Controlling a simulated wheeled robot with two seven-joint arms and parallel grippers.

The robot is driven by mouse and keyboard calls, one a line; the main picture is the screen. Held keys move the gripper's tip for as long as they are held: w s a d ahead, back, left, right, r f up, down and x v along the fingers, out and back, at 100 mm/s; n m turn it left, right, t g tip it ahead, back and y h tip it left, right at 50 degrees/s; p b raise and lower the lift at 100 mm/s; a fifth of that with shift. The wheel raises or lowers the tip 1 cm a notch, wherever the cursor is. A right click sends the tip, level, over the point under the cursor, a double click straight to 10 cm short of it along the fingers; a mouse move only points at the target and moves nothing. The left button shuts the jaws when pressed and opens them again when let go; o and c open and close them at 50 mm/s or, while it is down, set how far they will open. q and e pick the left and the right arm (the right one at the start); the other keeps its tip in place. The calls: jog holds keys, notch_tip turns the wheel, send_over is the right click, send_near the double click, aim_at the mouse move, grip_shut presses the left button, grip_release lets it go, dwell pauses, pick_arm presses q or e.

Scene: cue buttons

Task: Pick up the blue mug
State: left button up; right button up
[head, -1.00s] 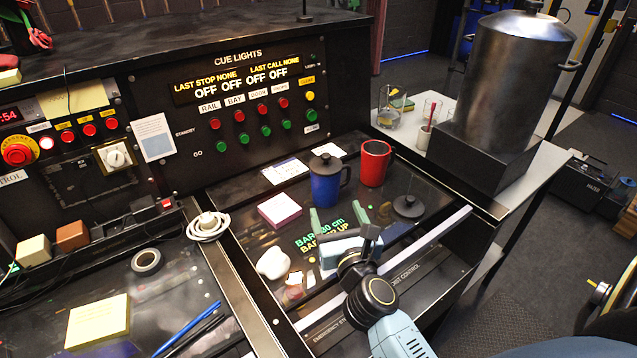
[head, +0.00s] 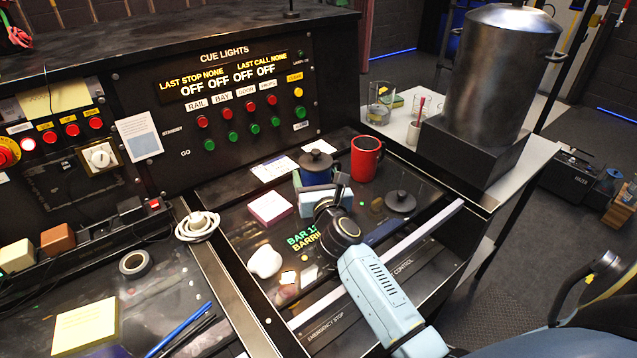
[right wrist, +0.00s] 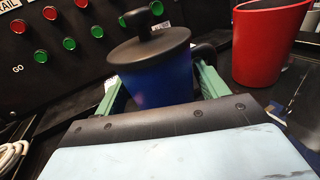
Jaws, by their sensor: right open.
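The blue mug (head: 316,174) with a dark lid stands upright on the dark panel in front of the cue lights console. In the head view my right gripper hides most of its body. It shows larger in the right wrist view (right wrist: 160,82), with its handle at the right. My right gripper (right wrist: 160,95) is open, its green fingers on either side of the mug's body. I cannot tell whether they touch it. My left gripper is not in view.
A red mug (head: 366,158) stands close to the right of the blue mug. A loose dark lid (head: 400,201) lies to the right, a pink note block (head: 269,208) to the left. The console (head: 230,110) with its buttons rises behind. A metal urn (head: 497,80) stands at the back right.

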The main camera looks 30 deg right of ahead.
jog(key=shift+w+d, duration=0.15)
jog(key=shift+w, duration=0.3)
jog(key=shift+r, duration=0.1)
jog(key=c, duration=0.9)
